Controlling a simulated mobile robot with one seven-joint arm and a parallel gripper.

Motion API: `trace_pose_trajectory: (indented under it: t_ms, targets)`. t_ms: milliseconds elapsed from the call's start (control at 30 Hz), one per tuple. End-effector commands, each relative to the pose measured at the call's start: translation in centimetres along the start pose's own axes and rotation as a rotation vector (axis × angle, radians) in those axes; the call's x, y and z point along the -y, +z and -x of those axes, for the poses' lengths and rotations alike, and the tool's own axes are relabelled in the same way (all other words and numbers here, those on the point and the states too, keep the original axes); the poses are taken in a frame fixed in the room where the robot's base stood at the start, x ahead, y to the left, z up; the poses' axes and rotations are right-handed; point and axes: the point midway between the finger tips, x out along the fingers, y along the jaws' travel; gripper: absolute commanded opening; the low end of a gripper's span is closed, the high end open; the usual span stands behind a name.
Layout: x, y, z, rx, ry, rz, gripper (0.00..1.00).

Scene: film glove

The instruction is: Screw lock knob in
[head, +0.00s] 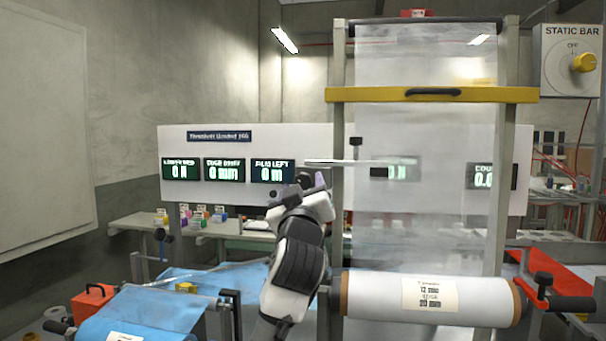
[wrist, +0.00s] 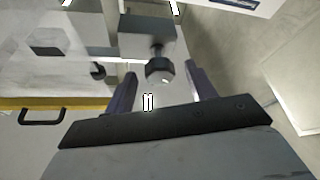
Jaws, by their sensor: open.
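The lock knob (wrist: 159,71) is a dark faceted knob with a pale end face, on a short stem from a grey block (wrist: 147,36) in the wrist view. My gripper (wrist: 161,80) is open, with one purple-grey finger on each side of the knob in the picture. I cannot tell whether the fingertips reach its depth; no contact shows. In the head view my gripper (head: 312,180) is raised in front of the display panel, just left of the film frame, below a thin white plate (head: 345,162). I cannot clearly make out the knob there.
The upright film frame (head: 338,110) with its yellow bar (head: 370,95) stands close right of my arm. A white film roll (head: 430,298) lies low at right. A blue film roll (head: 140,315) and red toolbox (head: 92,303) are at lower left.

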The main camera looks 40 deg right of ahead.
Motion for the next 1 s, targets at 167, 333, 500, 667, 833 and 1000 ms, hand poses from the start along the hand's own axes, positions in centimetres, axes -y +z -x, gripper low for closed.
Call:
trace_pose_trajectory:
  t_ms: [167,333,500,667,833,1000]
  targets:
    - [-0.1,-0.1,-2.1,0.0,0.0,-0.001,0.55]
    - [0.0,0.0,-2.6,0.0,0.001,-0.001,0.55]
    - [0.0,0.0,-2.6,0.0,0.001,-0.001,0.55]
    - [0.0,0.0,-2.5,0.0,0.001,-0.001,0.4]
    - [0.0,0.0,-2.5,0.0,0.001,-0.001,0.17]
    - [0.0,0.0,-2.5,0.0,0.002,-0.003,0.11]
